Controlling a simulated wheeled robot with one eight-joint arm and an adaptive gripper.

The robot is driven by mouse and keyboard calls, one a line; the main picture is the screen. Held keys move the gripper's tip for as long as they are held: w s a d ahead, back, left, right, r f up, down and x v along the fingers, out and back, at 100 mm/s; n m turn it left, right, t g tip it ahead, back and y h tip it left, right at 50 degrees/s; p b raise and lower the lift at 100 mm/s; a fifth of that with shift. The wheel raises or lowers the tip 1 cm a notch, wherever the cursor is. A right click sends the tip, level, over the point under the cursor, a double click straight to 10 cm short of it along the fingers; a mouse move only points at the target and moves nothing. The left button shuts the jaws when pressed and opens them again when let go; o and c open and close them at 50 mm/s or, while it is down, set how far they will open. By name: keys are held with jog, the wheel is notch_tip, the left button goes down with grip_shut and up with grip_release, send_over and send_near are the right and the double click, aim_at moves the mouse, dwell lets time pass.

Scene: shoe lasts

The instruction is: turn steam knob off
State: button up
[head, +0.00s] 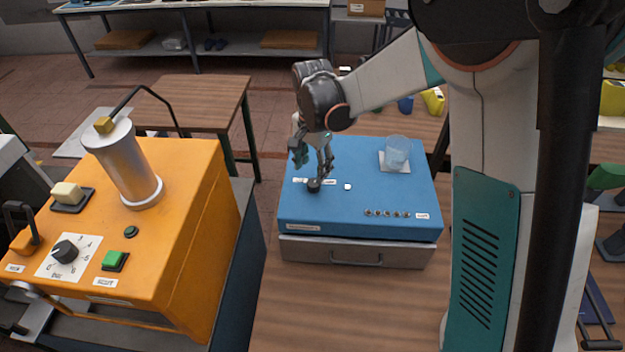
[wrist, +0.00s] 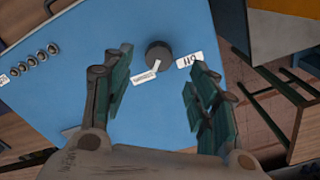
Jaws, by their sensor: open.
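A small round dark knob (head: 314,185) stands on top of the blue box (head: 290,222); I take it as the steam knob. It shows in the wrist view (wrist: 158,53) with a pale pointer mark towards a small white label (wrist: 145,77), too small to read. A second white label (wrist: 188,62), apparently OFF seen upside down, is on its other side. My gripper (head: 312,163) is open above the knob, pointing down. In the wrist view its fingers (wrist: 160,80) are spread, with the knob between and beyond the tips. I cannot tell whether they touch it.
A clear cup (head: 397,152) stands on a white pad at the box's back right. A small white button (head: 347,187) and a row of several small round fittings (head: 387,213) are on the box. An orange machine (head: 190,190) with a metal cylinder (head: 130,165) stands left, across a gap.

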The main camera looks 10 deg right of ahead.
aim_at(312, 183)
notch_tip(312, 183, down, 6)
jog(key=shift+r, duration=0.1)
dwell(0.4)
jog(key=c, duration=1.1)
